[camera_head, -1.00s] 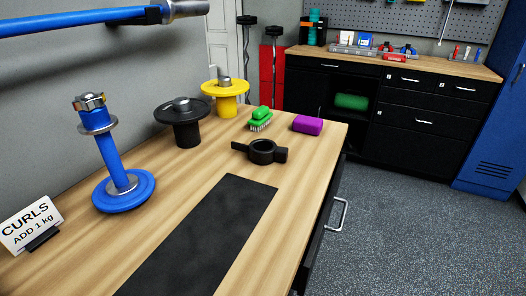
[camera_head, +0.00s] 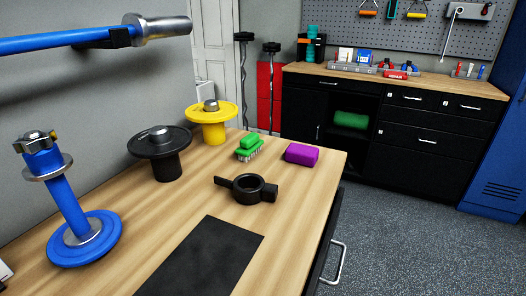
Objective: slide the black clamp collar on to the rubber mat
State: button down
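The black clamp collar (camera_head: 247,198) lies flat on the wooden bench, a ring with a lever sticking out to the left and a lug to the right. It rests on bare wood just beyond the far edge of the rubber mat, apart from it. The rubber mat (camera_head: 208,262) is a dark flat strip on the bench, running towards the bottom of the picture, where its near end is cut off. My gripper is not in view.
A blue dumbbell handle (camera_head: 68,205), a black plate on a stand (camera_head: 163,157) and a yellow one (camera_head: 211,118) stand along the left. A green brush (camera_head: 249,149) and a purple block (camera_head: 300,154) lie behind the collar. Bare wood surrounds the collar.

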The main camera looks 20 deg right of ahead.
aim_at(262, 191)
jog(key=i+l, duration=0.15)
jog(key=l, duration=0.15)
jog(key=i+l+u, duration=0.15)
jog(key=l, duration=0.2)
jog(key=i+l, duration=0.2)
jog(key=i+l+u, duration=0.15)
jog(key=l, duration=0.3)
jog(key=i+l, duration=0.15)
jog(key=l, duration=0.2)
jog(key=i+l+u, duration=0.15)
jog(key=l, duration=0.2)
jog(key=i+l, duration=0.1)
jog(key=l, duration=0.25)
jog(key=u, duration=0.05)
